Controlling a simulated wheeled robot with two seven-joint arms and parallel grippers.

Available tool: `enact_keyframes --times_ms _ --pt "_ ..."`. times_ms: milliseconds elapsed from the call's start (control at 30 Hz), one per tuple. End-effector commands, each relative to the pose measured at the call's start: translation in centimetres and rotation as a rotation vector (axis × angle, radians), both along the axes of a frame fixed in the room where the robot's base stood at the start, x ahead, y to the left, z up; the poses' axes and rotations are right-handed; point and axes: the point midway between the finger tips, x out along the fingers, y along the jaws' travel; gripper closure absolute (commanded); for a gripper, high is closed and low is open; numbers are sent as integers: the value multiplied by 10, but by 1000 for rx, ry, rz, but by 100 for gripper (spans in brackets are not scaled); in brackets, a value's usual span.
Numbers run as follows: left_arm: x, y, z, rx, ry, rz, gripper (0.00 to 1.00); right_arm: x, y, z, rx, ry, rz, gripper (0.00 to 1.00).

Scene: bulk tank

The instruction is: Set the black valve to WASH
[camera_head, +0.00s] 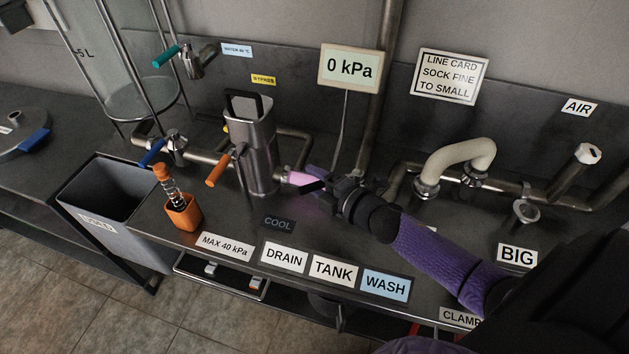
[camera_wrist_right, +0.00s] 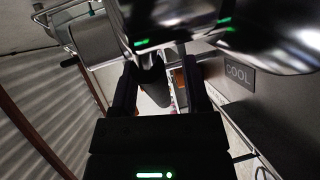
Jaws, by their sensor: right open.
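My right gripper (camera_head: 314,184) reaches in from the right in the head view, at the pipe just right of the steel filter housing (camera_head: 257,150). In the right wrist view its two dark fingers (camera_wrist_right: 160,88) stand apart, and the gripper is open. A dark rounded piece, which looks like the black valve's handle (camera_wrist_right: 151,78), shows between the fingers near shiny metal. I cannot tell whether they touch it. In the head view my gripper hides most of that valve, so its setting cannot be read. The blue WASH label (camera_head: 385,285) is on the bench front, right of TANK (camera_head: 333,270) and DRAIN (camera_head: 284,257). My left gripper is not in view.
An orange-handled valve (camera_head: 218,169) and a blue-handled valve (camera_head: 153,152) sit to the left. An orange holder (camera_head: 183,213) with a glass piece stands at the bench's left edge, beside a grey bin (camera_head: 103,210). The gauge (camera_head: 350,66) reads 0 kPa. A beige hose (camera_head: 455,156) arches at right.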

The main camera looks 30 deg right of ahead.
Motion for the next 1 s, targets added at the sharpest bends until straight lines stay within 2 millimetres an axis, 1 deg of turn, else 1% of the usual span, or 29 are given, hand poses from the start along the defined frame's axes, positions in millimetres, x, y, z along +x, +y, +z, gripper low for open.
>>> enact_keyframes --times_ms 100,333,367,400,467,500,567,600,633,1000 --pt "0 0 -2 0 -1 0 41 6 1 -1 0 1 0 40" --pt "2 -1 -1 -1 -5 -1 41 6 2 -1 1 1 0 40" --pt "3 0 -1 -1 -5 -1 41 6 2 -1 1 1 0 46" --pt "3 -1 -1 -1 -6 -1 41 6 2 -1 1 0 0 55" --pt "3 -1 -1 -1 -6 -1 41 6 2 -1 1 0 0 68" --pt "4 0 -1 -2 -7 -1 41 6 2 -1 1 0 0 76" --pt "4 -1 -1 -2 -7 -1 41 6 2 -1 1 1 0 89" --pt "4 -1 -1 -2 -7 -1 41 6 2 -1 1 1 0 97" --pt "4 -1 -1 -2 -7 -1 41 6 2 -1 1 1 0 100" --pt "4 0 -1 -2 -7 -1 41 6 2 -1 1 1 0 100"
